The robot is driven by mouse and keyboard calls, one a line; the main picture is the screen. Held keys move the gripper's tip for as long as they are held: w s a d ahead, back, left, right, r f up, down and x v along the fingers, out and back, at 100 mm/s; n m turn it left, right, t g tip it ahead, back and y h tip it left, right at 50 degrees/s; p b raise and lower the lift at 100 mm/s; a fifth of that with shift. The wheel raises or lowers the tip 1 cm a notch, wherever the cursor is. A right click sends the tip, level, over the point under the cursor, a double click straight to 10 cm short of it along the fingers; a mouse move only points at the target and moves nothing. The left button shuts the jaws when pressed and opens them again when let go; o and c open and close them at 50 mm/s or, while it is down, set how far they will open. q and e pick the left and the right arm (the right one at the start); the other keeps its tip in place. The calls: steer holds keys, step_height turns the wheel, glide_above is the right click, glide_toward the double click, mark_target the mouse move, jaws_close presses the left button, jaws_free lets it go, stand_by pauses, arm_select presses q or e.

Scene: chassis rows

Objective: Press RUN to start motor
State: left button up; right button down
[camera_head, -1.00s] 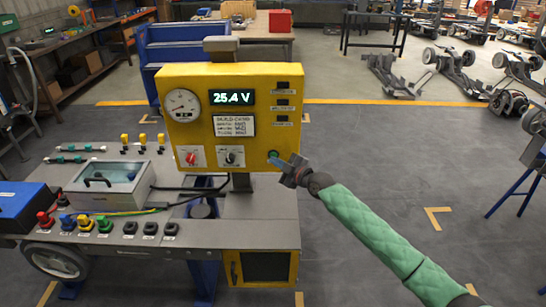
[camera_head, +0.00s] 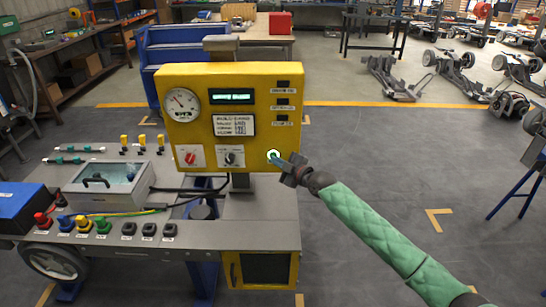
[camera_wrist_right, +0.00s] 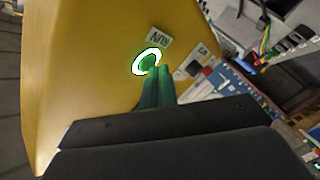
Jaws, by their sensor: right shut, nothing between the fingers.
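The yellow control panel (camera_head: 260,85) stands upright on the bench, with a round gauge, a green display (camera_head: 232,97), a red knob and a black selector on its face. The green RUN button (camera_head: 273,155) is at the panel's lower right, and its ring glows bright white-green. In the right wrist view the lit RUN button (camera_wrist_right: 147,62) sits below its RUN label (camera_wrist_right: 159,37). My right gripper (camera_head: 283,160) is shut and empty, its green fingertips (camera_wrist_right: 156,85) at the button, overlapping its lower part and seemingly touching it. My left gripper is not in view.
The grey bench (camera_head: 245,215) holds a clear-lidded box (camera_head: 108,186), a blue box (camera_head: 22,208), coloured terminals and cables left of the panel. A blue stand (camera_head: 515,190) is at the far right. The floor right of the panel is mostly clear.

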steer(key=shift+s, duration=0.2)
steer(key=shift+s, duration=0.1)
steer(key=shift+s+p, duration=1.65)
steer(key=shift+s, duration=1.3)
steer(key=s+p, duration=0.3)
steer(key=s, duration=0.2)
steer(key=shift+s, duration=0.2)
